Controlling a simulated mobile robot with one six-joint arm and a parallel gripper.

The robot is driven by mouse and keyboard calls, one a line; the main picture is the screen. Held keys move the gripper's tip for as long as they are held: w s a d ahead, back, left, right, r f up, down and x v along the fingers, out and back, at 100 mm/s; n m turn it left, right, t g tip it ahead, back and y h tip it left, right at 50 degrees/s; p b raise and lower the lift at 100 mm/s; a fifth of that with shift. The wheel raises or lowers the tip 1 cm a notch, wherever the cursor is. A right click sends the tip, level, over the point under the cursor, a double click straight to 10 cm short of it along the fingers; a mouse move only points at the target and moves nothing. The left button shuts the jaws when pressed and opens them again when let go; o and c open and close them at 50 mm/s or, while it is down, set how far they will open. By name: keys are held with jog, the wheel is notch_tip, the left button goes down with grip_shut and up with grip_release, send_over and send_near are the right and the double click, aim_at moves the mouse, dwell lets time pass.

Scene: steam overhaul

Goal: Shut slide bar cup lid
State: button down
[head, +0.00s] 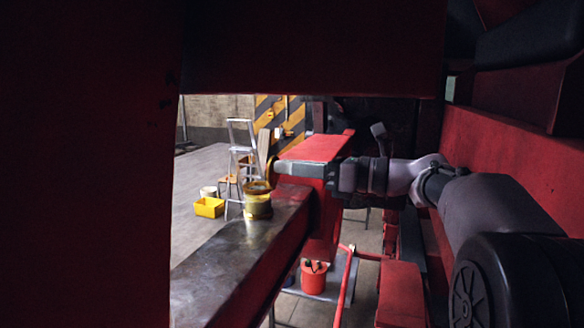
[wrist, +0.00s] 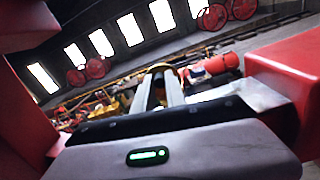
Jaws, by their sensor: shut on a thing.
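The brass oil cup (head: 257,205) stands upright on the steel slide bar (head: 225,258) in the head view. Its mouth shows a dark opening within a brass rim. A curved brass edge, seemingly the cup lid (head: 269,172), stands raised just behind and to the right of the cup. My gripper (head: 278,167) reaches in from the right, above and right of the cup, with its fingertips at the lid. It is shut on the lid, though the fingers hide most of the contact. In the wrist view my gripper (wrist: 158,75) shows its two fingers close together.
Red frame walls close in on the left, top and right. A yellow bin (head: 209,207), a stepladder (head: 240,150) and a red bucket (head: 314,277) stand beyond or below the bar. The bar's near part is clear.

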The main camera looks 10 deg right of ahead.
aim_at(276, 158)
jog(key=shift+r, duration=0.1)
jog(key=h+p, duration=0.1)
jog(key=p, duration=0.1)
jog(key=r+g+h+p, duration=0.1)
jog(key=shift+w+a+p, duration=0.25)
jog(key=shift+a+p, duration=0.1)
jog(key=shift+a, duration=0.05)
jog(key=a+g+h, duration=0.1)
jog(key=h, duration=0.1)
jog(key=w+a+g+h, duration=0.1)
jog(key=shift+w+r+g+h, duration=0.15)
jog(key=shift+r+g+h, duration=0.05)
jog(key=shift+g+h, duration=0.2)
jog(key=shift+w+a+g+h, duration=0.3)
jog(key=shift+a+g+h, duration=0.15)
jog(key=shift+h, duration=0.35)
jog(key=c, duration=1.4)
grip_release()
jog(key=shift+o, duration=0.2)
